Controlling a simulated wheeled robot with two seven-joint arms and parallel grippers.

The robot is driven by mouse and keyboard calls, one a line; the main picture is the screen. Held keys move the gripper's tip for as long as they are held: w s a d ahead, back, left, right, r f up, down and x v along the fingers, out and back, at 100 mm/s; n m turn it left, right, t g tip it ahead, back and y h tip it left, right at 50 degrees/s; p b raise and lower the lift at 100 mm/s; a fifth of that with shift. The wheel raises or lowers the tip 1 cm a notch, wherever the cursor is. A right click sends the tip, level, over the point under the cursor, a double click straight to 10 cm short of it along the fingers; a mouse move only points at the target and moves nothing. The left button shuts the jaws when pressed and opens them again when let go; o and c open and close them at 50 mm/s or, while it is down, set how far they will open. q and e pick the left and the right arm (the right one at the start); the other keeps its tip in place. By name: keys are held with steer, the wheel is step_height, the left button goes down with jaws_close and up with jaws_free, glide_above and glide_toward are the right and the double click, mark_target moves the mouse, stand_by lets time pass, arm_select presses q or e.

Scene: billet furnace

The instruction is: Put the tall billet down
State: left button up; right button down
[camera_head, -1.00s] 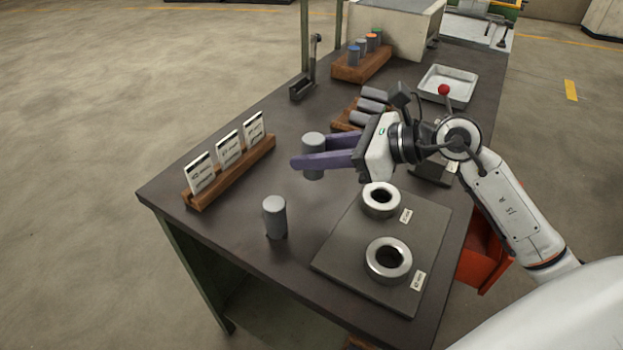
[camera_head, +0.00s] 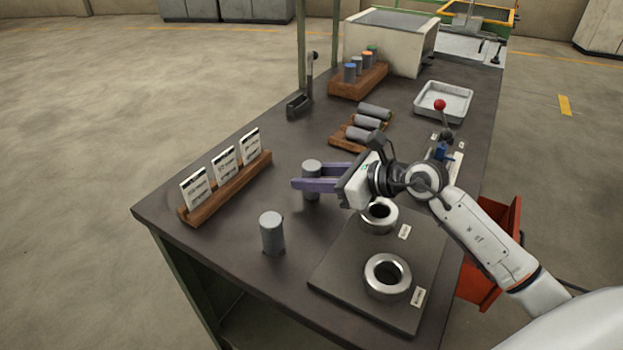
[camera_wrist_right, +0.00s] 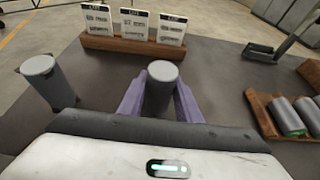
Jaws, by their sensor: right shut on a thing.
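A grey cylindrical billet (camera_head: 312,168), which I take for the tall billet, is upright between the purple fingers of my right gripper (camera_head: 309,178). The right wrist view shows the billet (camera_wrist_right: 161,88) with a finger on each side; the gripper is shut on it. Its lower end is at or just above the dark table; I cannot tell whether it touches. A second grey billet (camera_head: 272,235) stands upright on the table, nearer the front left and apart from the gripper. It also shows at the left of the right wrist view (camera_wrist_right: 48,82). My left gripper is not in view.
A wooden card holder (camera_head: 228,188) stands at the left. A plate (camera_head: 340,270) with two metal rings (camera_head: 388,276) lies at the front right. Behind are a rack of lying billets (camera_head: 345,138), a rack of coloured-top billets (camera_head: 345,88) and a metal tray (camera_head: 443,118).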

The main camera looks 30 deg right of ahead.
steer(key=shift+f, duration=0.15)
steer(key=c, duration=1.3)
jaws_free()
steer(key=shift+f, duration=0.2)
steer(key=shift+r, duration=0.2)
steer(key=v, duration=0.5)
steer(key=b+v, duration=0.1)
steer(key=v, duration=0.5)
steer(key=shift+f, duration=0.2)
steer(key=shift+s+d+r, duration=0.25)
steer(key=shift+s+r, duration=0.05)
steer(key=shift+s, duration=0.15)
